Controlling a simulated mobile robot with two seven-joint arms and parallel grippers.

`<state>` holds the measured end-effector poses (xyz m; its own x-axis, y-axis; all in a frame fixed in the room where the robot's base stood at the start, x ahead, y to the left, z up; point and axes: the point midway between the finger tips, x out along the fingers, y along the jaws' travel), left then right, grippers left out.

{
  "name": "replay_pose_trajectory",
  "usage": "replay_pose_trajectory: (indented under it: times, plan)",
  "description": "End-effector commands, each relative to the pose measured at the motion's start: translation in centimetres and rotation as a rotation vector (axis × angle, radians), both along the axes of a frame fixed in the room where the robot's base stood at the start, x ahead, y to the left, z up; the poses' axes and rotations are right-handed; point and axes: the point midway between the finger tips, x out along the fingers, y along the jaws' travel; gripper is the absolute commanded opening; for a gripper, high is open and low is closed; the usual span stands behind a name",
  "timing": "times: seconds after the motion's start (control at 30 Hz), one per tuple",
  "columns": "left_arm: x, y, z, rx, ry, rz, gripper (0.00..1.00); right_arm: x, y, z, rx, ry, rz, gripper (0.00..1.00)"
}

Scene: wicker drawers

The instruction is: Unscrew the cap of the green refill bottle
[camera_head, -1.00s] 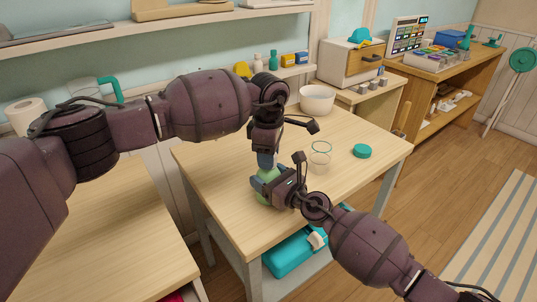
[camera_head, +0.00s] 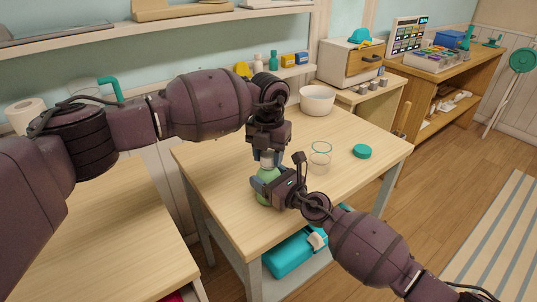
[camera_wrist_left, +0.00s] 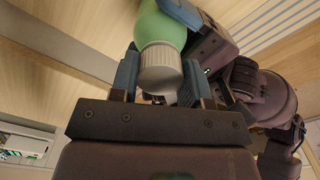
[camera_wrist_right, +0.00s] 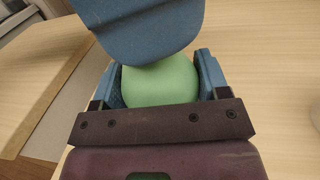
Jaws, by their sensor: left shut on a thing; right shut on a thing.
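The green refill bottle (camera_head: 268,190) stands on the wooden table, mostly hidden by my grippers in the head view. Its pale ribbed cap (camera_wrist_left: 160,70) sits on the bottle's neck in the left wrist view, with the green shoulder (camera_wrist_left: 160,25) beyond it. My left gripper (camera_head: 267,155) points down from above, its blue fingers shut on the cap. My right gripper (camera_head: 270,184) comes from the lower right and is shut on the bottle's body (camera_wrist_right: 160,85). A blue finger of my left gripper (camera_wrist_right: 145,30) covers the bottle's top in the right wrist view.
A clear glass (camera_head: 320,155) stands close to the right of the grippers. A teal round lid (camera_head: 362,151) lies farther right and a white bowl (camera_head: 317,100) stands behind. A teal box (camera_head: 292,256) is under the table. The table's front left is clear.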

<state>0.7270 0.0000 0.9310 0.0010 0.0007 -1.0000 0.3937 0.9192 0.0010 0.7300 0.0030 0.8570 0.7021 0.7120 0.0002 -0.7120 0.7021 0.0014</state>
Motion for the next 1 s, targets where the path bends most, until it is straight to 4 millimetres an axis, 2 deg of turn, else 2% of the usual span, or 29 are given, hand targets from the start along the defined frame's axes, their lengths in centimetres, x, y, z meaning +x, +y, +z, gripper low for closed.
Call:
replay_pose_trajectory:
  times: [0.3, 0.5, 1.0]
  plan:
    - [-0.06, -0.07, -0.02, -0.001, 0.002, 0.446, 0.14, 0.06, -0.07, -0.03, 0.000, 0.000, -0.002, 0.02]
    - [-0.07, -0.08, -0.01, -0.001, 0.002, 0.637, 0.14, 0.05, -0.06, -0.02, 0.000, 0.000, -0.002, 0.02]
    - [-0.08, -0.11, -0.01, -0.001, 0.002, 0.646, 0.14, 0.03, -0.04, -0.02, -0.001, -0.001, -0.001, 0.02]
